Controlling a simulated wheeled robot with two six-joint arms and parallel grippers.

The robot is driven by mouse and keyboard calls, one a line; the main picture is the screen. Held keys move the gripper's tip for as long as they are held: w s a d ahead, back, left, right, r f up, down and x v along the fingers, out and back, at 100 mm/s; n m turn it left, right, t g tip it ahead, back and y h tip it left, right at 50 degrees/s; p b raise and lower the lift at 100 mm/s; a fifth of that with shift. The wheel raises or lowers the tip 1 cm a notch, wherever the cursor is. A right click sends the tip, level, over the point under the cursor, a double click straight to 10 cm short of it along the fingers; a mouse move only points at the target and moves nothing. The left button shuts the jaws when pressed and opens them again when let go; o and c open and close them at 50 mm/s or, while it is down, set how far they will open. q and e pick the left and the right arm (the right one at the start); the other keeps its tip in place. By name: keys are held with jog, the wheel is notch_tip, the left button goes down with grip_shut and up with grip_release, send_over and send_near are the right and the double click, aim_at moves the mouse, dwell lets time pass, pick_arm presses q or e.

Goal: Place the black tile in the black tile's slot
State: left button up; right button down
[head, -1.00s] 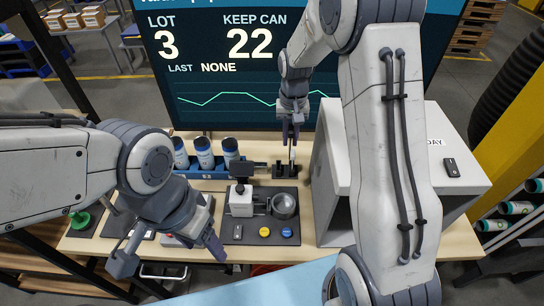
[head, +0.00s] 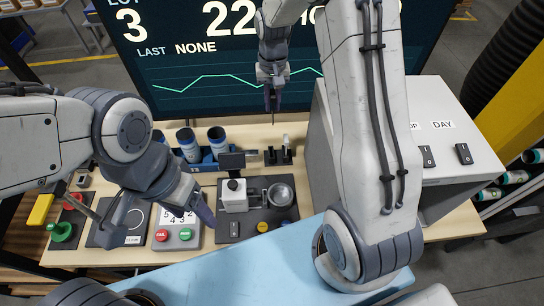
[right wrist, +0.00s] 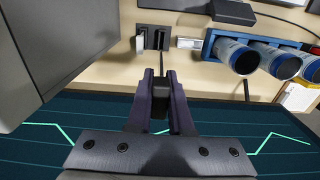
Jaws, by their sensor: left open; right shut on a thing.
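My right gripper (head: 273,98) is shut on a thin dark piece, which I take to be the black tile (right wrist: 160,109); it is mostly hidden between the fingers. It hangs in the air behind and above a small black slotted stand (head: 270,157), apart from it. The stand also shows in the right wrist view (right wrist: 162,31), beyond the fingertips. A white tile (head: 285,141) stands upright at the stand; in the right wrist view it is at the left side (right wrist: 140,44). My left gripper (head: 157,230) is open and empty over the left front of the table.
A blue rack (head: 207,168) with cans stands left of the stand. A large grey box (head: 330,165) stands close on the right. A dark screen (head: 160,90) stands behind the table.

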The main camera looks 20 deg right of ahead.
jog(key=f+b, duration=0.2)
jog(key=f, duration=0.7)
jog(key=f+b, duration=0.3)
jog(key=f, duration=0.6)
jog(key=shift+w+a+f+b, duration=0.1)
jog(key=shift+a+f+b, duration=0.15)
jog(key=shift+b, duration=0.1)
jog(key=shift+f, duration=0.25)
jog(key=shift+f, duration=0.1)
jog(key=shift+f, duration=0.1)
jog(key=c, duration=0.8)
grip_release()
